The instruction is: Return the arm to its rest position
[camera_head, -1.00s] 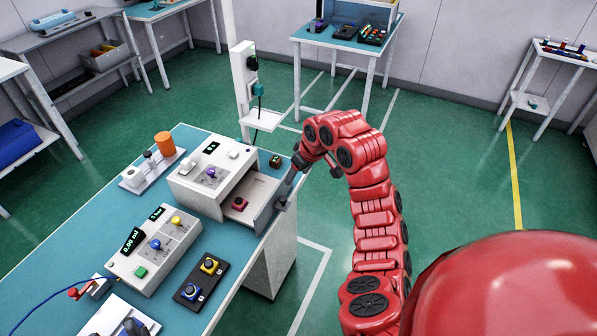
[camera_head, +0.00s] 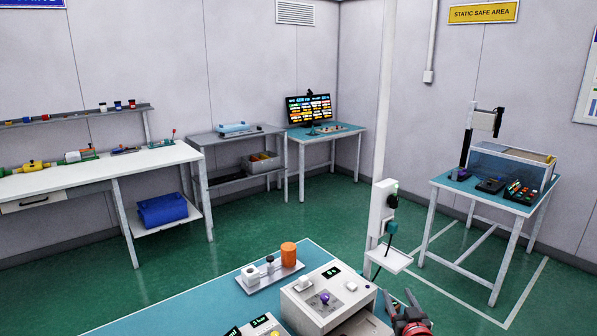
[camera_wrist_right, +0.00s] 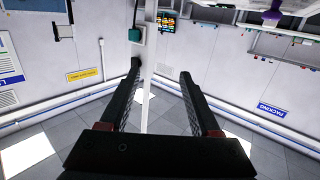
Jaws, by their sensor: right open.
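My red right arm (camera_head: 414,325) shows only at the bottom edge of the head view, to the right of the grey control box (camera_head: 328,298). Its dark gripper end is small there and partly cut off by the frame edge. In the right wrist view my right gripper (camera_wrist_right: 161,75) has its two black fingers wide apart. Nothing is held between them; the room wall and a white post show behind. My left arm and left gripper are not in any view.
The teal workbench (camera_head: 205,309) fills the bottom middle, with an orange cylinder (camera_head: 288,254) on a tray. A white post (camera_head: 382,215) with a small shelf stands behind it. A side table (camera_head: 515,207) is at right. Green floor (camera_head: 235,237) is open between the benches.

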